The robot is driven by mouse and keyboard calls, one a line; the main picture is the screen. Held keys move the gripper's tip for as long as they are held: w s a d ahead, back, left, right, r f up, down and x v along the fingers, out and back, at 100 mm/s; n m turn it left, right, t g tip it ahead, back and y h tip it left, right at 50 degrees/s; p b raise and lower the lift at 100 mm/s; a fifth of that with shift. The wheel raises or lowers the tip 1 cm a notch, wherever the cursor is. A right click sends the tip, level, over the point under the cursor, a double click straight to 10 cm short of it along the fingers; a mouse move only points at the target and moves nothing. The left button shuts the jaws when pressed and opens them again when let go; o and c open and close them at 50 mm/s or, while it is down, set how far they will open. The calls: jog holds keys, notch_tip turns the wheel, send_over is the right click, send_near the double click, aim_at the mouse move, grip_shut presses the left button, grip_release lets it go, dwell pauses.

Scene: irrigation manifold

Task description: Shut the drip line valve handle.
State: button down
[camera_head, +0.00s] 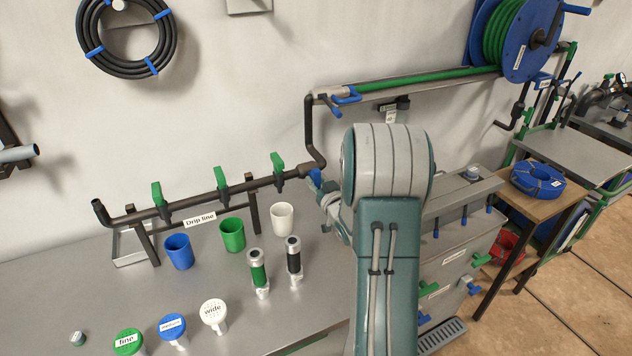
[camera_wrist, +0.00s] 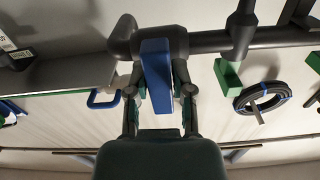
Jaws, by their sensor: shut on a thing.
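A dark drip line pipe (camera_head: 205,195) runs along the bench's back, with a "Drip line" label (camera_head: 199,219) below it. At its right end, near the elbow, is a blue valve handle (camera_head: 315,177), mostly hidden by my gripper (camera_head: 321,188). In the wrist view the blue handle (camera_wrist: 156,72) lies between the two fingers of my gripper (camera_wrist: 160,88), which is shut on it. There it points across the dark pipe (camera_wrist: 207,41). Several green handles (camera_head: 221,178) stand up from the same pipe.
Blue (camera_head: 179,252), green (camera_head: 232,235) and white (camera_head: 283,219) cups stand below the pipe. Labelled caps (camera_head: 213,312) and two cylindrical pieces (camera_head: 258,276) are in front. A cabinet (camera_head: 452,250) with coloured handles stands right of my arm.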

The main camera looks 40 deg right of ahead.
jog(key=shift+f, duration=0.2)
jog(key=c, duration=0.5)
grip_release()
jog(key=shift+r, duration=0.1)
jog(key=shift+s, duration=0.1)
jog(key=v, duration=1.1)
jog(key=shift+s, duration=0.35)
jog(key=shift+w+a, duration=0.1)
jog(key=shift+a, duration=0.05)
